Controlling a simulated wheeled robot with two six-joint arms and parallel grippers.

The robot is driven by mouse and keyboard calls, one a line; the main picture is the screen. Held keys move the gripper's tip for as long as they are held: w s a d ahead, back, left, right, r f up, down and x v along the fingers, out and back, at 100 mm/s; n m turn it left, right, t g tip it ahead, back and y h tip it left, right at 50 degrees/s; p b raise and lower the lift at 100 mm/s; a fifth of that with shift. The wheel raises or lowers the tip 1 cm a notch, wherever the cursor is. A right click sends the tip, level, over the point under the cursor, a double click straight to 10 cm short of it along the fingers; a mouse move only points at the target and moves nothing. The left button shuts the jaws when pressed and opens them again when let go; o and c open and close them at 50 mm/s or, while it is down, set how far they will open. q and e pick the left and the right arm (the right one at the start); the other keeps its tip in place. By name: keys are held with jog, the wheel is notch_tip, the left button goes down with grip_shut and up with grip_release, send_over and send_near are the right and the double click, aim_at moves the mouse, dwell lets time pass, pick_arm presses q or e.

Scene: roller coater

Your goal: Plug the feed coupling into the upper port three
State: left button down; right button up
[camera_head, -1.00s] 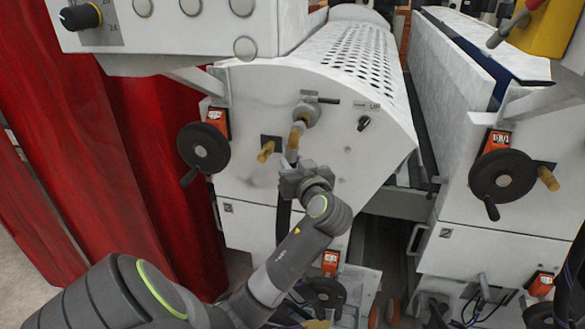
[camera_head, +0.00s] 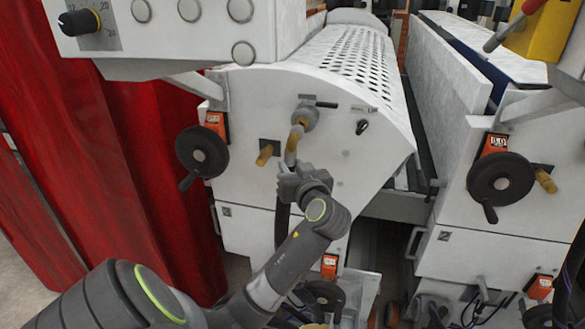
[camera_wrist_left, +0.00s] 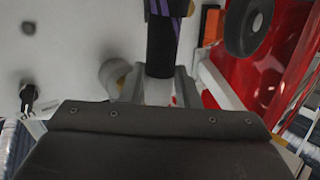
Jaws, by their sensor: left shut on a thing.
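My left gripper (camera_head: 289,176) is in front of the white machine's end panel, just below a brass elbow on a grey valve fitting (camera_head: 305,115). It is shut on the feed coupling (camera_head: 291,151), whose pale grey end points up at the brass elbow (camera_head: 296,132). I cannot tell whether they are joined or only lined up. A dark hose (camera_head: 282,222) hangs below the gripper. No port number is readable. My right gripper is out of view.
A brass stub (camera_head: 264,154) sticks out left of the gripper, near a black handwheel (camera_head: 202,150). A small black knob (camera_head: 362,127) is to the right. A second machine with a handwheel (camera_head: 500,178) stands further right. Red curtains (camera_head: 130,150) hang at left.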

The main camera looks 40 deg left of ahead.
pick_arm(q)
jog(key=shift+w+a, duration=0.35)
jog(key=shift+w, duration=0.25)
jog(key=shift+w+a, duration=0.3)
jog(key=shift+w, duration=0.25)
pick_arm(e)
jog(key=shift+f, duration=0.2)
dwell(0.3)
pick_arm(q)
jog(key=c, duration=1)
grip_release()
